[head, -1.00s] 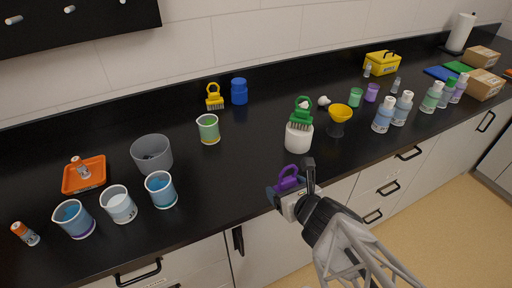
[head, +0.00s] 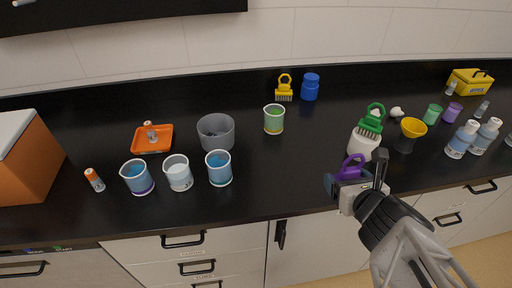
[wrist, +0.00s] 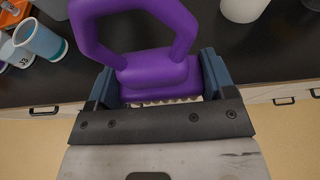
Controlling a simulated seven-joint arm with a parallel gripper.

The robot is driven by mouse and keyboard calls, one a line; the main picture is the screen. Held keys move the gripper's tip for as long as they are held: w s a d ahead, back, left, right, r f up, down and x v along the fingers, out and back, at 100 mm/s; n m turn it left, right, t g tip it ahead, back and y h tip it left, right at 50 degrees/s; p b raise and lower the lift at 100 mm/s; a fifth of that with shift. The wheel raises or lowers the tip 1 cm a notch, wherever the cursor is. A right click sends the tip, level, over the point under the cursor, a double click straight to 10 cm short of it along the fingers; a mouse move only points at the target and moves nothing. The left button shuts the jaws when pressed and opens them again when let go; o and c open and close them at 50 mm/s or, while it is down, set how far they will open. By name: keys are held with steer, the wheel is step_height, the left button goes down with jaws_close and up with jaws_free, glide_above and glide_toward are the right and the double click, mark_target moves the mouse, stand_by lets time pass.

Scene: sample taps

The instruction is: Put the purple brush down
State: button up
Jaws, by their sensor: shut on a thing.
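The purple brush (head: 351,169) is held in my gripper (head: 354,183), at the front edge of the black counter in the head view. In the wrist view the purple brush (wrist: 158,70) sits between the two blue-grey fingers of my gripper (wrist: 160,85). Its looped handle points away from the gripper, and pale bristles show under its body. The gripper is shut on the brush body. In the wrist view the cabinet fronts and floor show below the counter edge, close by the brush.
A white container (head: 363,146) with a green brush (head: 371,122) stands just behind the gripper, with a yellow funnel (head: 412,128) to its right. Beakers, including a blue one (head: 219,168), stand to the left. Bare counter (head: 285,170) lies between them.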

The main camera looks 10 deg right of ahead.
steer(key=shift+w+a+n+y, duration=0.2)
steer(key=shift+a+n+y, duration=0.35)
steer(key=shift+a, duration=0.25)
steer(key=a+n+g+y, duration=0.4)
steer(key=a+n+y, duration=0.4)
steer(key=a, duration=0.5)
steer(key=shift+y, duration=0.25)
steer(key=shift+s+d+f, duration=0.1)
steer(key=shift+s+f, duration=0.05)
steer(key=shift+f, duration=0.7)
steer(key=shift+s+d+f, duration=0.1)
steer(key=shift+s+f, duration=0.05)
steer(key=shift+f, duration=0.75)
steer(key=shift+s+f, duration=0.15)
steer(key=shift+f, duration=0.7)
steer(key=shift+w, duration=0.15)
glide_above(263, 175)
steer(key=shift+f, duration=0.75)
steer(key=shift+f, duration=1.75)
